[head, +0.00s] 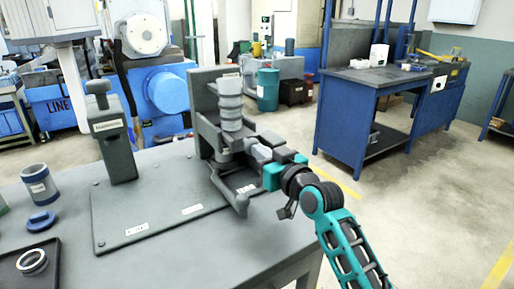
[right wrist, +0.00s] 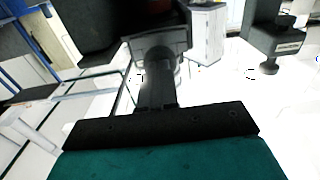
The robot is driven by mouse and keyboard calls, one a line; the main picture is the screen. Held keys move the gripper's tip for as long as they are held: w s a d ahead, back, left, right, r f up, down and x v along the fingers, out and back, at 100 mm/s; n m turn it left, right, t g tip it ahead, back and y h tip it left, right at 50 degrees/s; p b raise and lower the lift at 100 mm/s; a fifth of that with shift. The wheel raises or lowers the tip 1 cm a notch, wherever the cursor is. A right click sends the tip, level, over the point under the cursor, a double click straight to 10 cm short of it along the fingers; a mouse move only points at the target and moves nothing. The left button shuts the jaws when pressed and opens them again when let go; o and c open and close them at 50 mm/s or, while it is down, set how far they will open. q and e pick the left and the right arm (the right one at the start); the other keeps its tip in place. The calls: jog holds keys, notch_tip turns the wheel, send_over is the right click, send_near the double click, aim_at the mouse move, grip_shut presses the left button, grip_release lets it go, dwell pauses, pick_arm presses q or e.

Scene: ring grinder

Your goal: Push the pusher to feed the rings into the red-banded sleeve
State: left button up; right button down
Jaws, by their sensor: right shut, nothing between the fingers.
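A dark grey fixture (head: 203,92) stands on the base plate on the table, with a column of stacked grey rings (head: 231,103) upright at its front. A grey bar with a rounded end (head: 240,204) sticks out low from the fixture toward me; I cannot tell whether it is the pusher. My right gripper (head: 250,151) is shut and empty, at the fixture just below the ring column. Whether it touches anything there is unclear. Its shut fingers (right wrist: 158,80) also show in the right wrist view. No red band is clear in the head view. My left gripper is out of view.
A grey upright block (head: 114,145) stands left of the fixture. A grey cylinder (head: 38,184), a blue cap (head: 41,221) and a dark tray (head: 48,280) with a ring (head: 32,262) lie at the left. The front of the table (head: 190,265) is clear.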

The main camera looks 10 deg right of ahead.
jog(key=shift+p+v, duration=0.85)
jog(key=shift+v, duration=1)
jog(key=shift+p+v, duration=1)
jog(key=shift+v, duration=1.5)
